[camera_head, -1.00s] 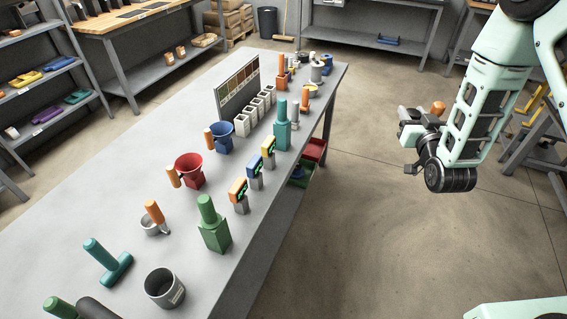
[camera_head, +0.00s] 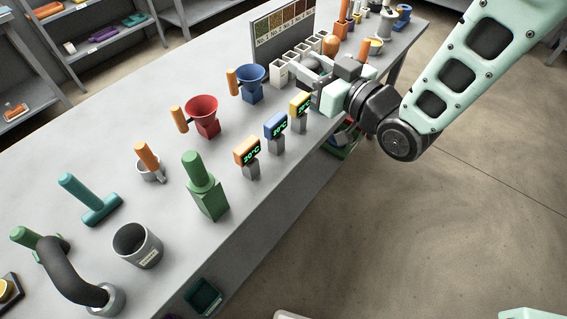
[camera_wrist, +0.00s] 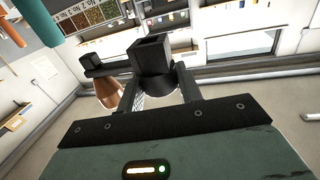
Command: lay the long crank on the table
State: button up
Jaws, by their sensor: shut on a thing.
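My gripper (camera_head: 318,78) is shut on the long crank, which shows in the wrist view (camera_wrist: 151,56) as a dark piece with a square socket. Its dark arm runs left to an orange-brown knob (camera_wrist: 108,92). In the head view the orange knob (camera_head: 330,43) sticks up behind my gripper; the fingers hide much of the crank. The grey table (camera_head: 95,150) runs from front left to back right. My gripper appears over its right edge, near the white boxes; its height above the top is hard to tell.
Near my gripper are white boxes (camera_head: 283,71), a sample board (camera_head: 283,28) and a yellow display (camera_head: 299,105). Blue (camera_head: 252,80) and red (camera_head: 202,112) funnels, a green block (camera_head: 208,195) and a grey cup (camera_head: 137,246) stand nearer. Bare tabletop lies at the left.

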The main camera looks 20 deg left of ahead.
jog(key=s+a+n+g+y, duration=0.1)
jog(key=s+a+n+g, duration=0.15)
jog(key=s+a, duration=0.25)
notch_tip(320, 180, down, 10)
jog(key=shift+s, duration=0.4)
jog(key=o, duration=1.2)
jog(key=shift+a+f, duration=0.1)
